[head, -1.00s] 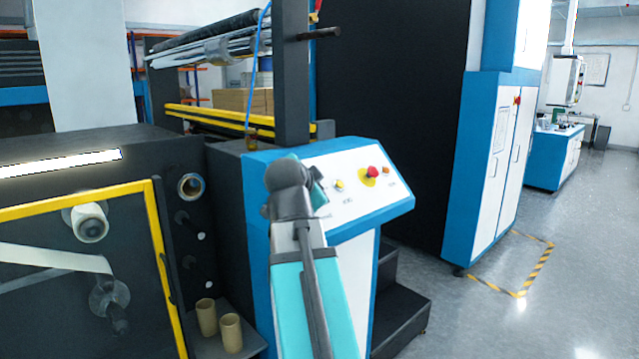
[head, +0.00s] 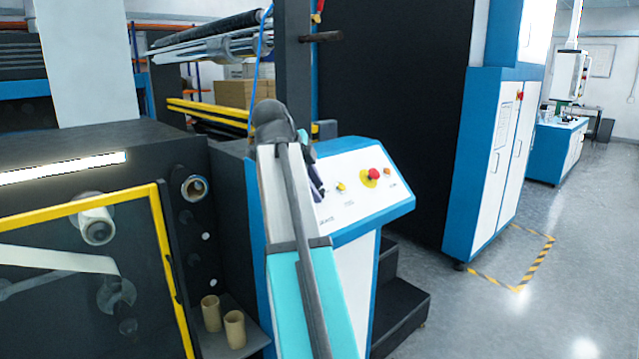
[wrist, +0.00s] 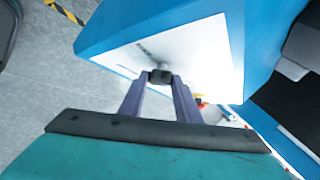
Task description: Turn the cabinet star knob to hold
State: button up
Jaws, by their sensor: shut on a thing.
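The dark star knob (wrist: 161,76) stands out from the white face of the control panel (wrist: 198,52) in the wrist view. My gripper (wrist: 160,84) has its two fingers on either side of the knob and is shut on it. In the head view my gripper (head: 318,190) is at the left part of the sloping panel (head: 347,207), and my own arm largely covers it. The knob is hidden there, and I cannot read its setting or the small labels.
Dark steps (head: 402,312) stand right of the cabinet. The grey floor further right is clear.

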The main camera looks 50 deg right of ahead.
jog(key=shift+w+d+r+m+g+y+p, duration=0.1)
jog(key=shift+m+g+y+p, duration=0.35)
jog(key=shift+m+y, duration=0.35)
jog(key=shift+w+d+r+m+g+y+p, duration=0.1)
jog(key=shift+m+g+y+p, duration=0.3)
jog(key=shift+m+y, duration=0.4)
jog(key=o, duration=1.1)
jog(key=shift+r, duration=0.15)
